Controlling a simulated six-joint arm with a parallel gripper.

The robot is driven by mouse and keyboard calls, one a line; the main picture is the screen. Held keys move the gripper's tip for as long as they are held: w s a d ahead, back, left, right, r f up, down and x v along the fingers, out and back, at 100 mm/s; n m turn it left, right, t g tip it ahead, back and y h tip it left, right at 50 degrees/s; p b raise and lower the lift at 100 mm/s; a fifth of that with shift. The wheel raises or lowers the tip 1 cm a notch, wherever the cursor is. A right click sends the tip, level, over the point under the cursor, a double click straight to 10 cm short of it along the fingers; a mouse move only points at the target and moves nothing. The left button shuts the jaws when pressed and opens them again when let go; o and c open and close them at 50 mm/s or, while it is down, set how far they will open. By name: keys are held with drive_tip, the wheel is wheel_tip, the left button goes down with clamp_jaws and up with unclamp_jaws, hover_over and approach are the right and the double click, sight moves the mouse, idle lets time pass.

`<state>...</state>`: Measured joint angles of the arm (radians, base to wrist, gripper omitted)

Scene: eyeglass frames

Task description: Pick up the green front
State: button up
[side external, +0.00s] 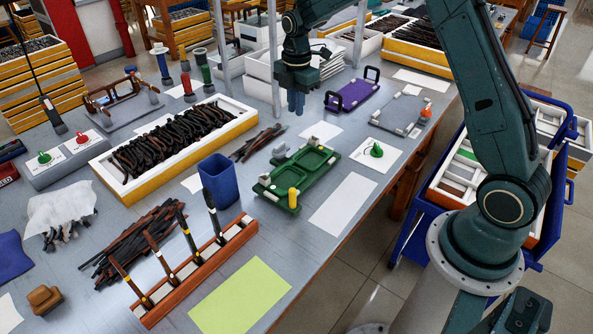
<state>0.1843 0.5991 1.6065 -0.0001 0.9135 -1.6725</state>
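A green piece with two rounded rectangular openings (268,189), shaped like an eyeglass front, lies flat near the middle of the table. I cannot tell whether it is one part or a front resting in a green fixture. A yellow cylinder (293,198) stands at its near edge, and a grey knob (279,151) is at its far left. My gripper (296,111) points down above the table, behind the green piece and apart from it. Its two blue fingers look close together with nothing visible between them; their exact gap is unclear.
A blue bin (219,181) stands left of the green piece. A purple tray with black handles (353,96) and a grey plate (402,113) lie behind it. A wooden rack (190,279) holds upright tools. White paper (343,204) lies flat to the right.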

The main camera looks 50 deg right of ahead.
drive_tip(key=shift+w+f+n, duration=0.5)
drive_tip(key=shift+f, duration=0.65)
hover_over(295, 156)
drive_tip(key=shift+f, duration=4.3)
drive_tip(key=shift+f, duration=2.6)
clamp_jaws()
drive_tip(key=shift+r, duration=0.15)
